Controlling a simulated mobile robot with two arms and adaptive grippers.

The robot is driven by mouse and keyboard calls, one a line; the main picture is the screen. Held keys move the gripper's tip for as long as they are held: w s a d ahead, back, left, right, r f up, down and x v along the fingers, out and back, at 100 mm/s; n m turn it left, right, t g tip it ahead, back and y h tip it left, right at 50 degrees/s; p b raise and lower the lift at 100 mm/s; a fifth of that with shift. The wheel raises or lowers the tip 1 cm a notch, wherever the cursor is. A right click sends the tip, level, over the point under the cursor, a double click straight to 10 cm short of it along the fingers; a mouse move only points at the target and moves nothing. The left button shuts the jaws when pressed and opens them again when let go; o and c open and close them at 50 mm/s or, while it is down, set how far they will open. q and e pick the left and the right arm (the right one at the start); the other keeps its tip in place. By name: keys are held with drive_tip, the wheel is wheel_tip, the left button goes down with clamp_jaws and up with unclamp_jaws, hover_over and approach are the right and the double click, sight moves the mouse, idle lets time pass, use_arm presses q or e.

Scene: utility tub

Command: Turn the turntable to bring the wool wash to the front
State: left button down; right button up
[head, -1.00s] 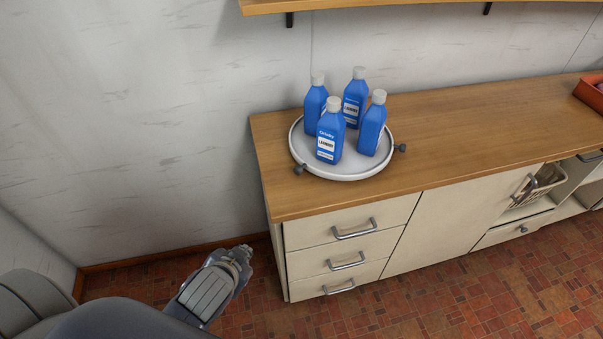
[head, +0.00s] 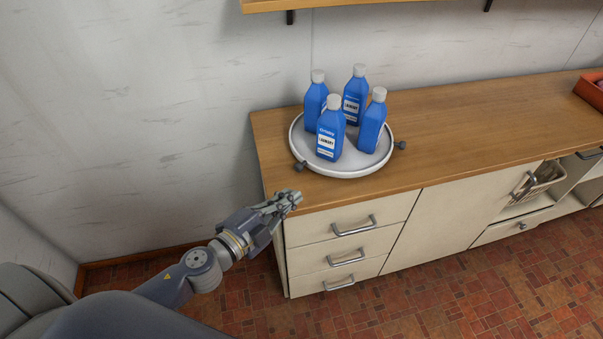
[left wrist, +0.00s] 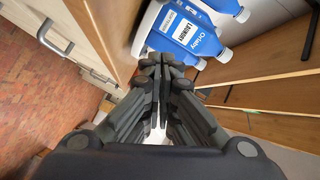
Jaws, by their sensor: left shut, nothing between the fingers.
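The round white turntable (head: 345,168) sits on the wooden counter near its left end. Several blue bottles with pale caps stand upright on it. The front bottle (head: 330,130) shows a label that seems to read "Laundry"; I cannot tell which bottle is the wool wash. A dark knob (head: 300,167) is on the turntable's front-left rim and another knob (head: 402,145) on its right. My left gripper (head: 294,196) is shut and empty at the counter's front-left edge, a little short of the front-left knob. In the left wrist view its fingers (left wrist: 160,68) point toward the turntable (left wrist: 143,32). My right gripper is out of view.
The wooden counter (head: 470,130) is clear right of the turntable as far as a red tray (head: 592,90). Drawers with metal handles (head: 354,226) are below the front edge. A shelf (head: 380,4) hangs on the wall above.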

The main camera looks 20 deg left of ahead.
use_arm(q)
drive_tip(key=p+x, duration=0.2)
drive_tip(key=x, duration=0.7)
drive_tip(key=shift+w+r, duration=0.1)
drive_tip(key=shift+r, duration=0.05)
drive_tip(key=shift+w+a+f+b, duration=0.3)
drive_tip(key=shift+a+f, duration=0.15)
drive_tip(key=shift+a, duration=0.1)
drive_tip(key=shift+w+a+f+b, duration=0.2)
drive_tip(key=shift+a+f+b, duration=0.05)
drive_tip(key=shift+a+f, duration=0.25)
drive_tip(key=shift+w+a+f, duration=0.1)
drive_tip(key=shift+w+a, duration=0.15)
drive_tip(key=shift+a, duration=0.35)
drive_tip(key=shift+w+a+m+h+b, duration=0.15)
drive_tip(key=shift+a+m+h+b, duration=0.15)
drive_tip(key=shift+a+h+b, duration=0.25)
drive_tip(key=shift+a, duration=0.1)
